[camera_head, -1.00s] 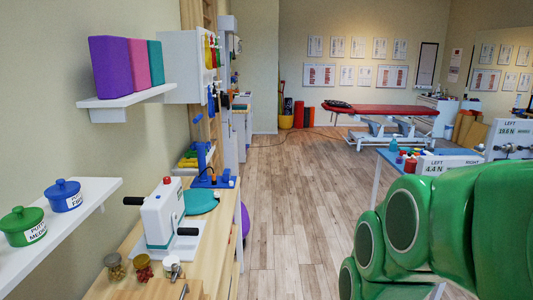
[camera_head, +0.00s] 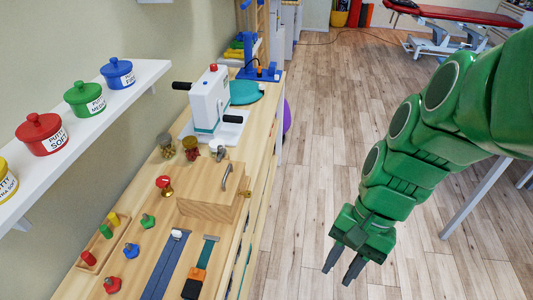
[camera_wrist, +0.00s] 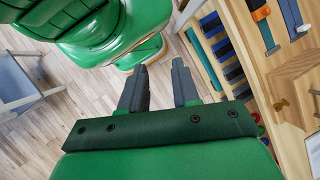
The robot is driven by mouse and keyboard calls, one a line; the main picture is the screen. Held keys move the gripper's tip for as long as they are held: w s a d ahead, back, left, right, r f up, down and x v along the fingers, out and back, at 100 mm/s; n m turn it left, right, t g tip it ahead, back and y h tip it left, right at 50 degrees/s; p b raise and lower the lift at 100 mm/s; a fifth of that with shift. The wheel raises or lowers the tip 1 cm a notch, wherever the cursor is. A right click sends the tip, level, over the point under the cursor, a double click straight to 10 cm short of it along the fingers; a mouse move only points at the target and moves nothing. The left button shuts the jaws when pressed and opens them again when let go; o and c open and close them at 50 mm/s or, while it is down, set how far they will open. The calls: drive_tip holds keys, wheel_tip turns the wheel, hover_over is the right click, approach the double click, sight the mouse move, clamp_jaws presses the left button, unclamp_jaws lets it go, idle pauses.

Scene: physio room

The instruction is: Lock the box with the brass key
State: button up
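A closed wooden box (camera_head: 205,199) with a grey handle on its lid stands on the wooden worktop. A small brass-coloured piece (camera_head: 246,194) shows at the box's right side. It appears to be the brass piece on the wood in the wrist view (camera_wrist: 281,105). I cannot tell whether it is the key or part of a lock. My gripper (camera_head: 341,267) is over the floor, right of the worktop and apart from the box. It also shows in the wrist view (camera_wrist: 160,88), with its two dark fingers spread and nothing between them.
A white press (camera_head: 208,108), jars (camera_head: 190,147) and a red-topped brass item (camera_head: 164,185) stand near the box. Coloured pegs (camera_head: 130,250) and blue straps (camera_head: 165,265) lie in front. A shelf (camera_head: 135,82) with lidded pots is at left. The floor (camera_head: 300,200) beside the worktop is clear.

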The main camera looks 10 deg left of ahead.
drive_tip(key=w+a+f+m+g+y, duration=0.1)
drive_tip(key=w+a+f+m+y, duration=0.2)
drive_tip(key=w+a+m+y, duration=0.3)
drive_tip(key=w+a+f+m+g+y, duration=0.1)
drive_tip(key=w+a+f+m+y, duration=0.25)
drive_tip(key=w+a+m, duration=0.45)
drive_tip(key=m+t+y, duration=0.6)
drive_tip(key=m, duration=1)
approach(246, 194)
drive_tip(key=a, duration=0.8)
drive_tip(key=shift+r+h, duration=0.1)
drive_tip(key=shift+h, duration=0.15)
drive_tip(key=shift+c, duration=0.2)
clamp_jaws()
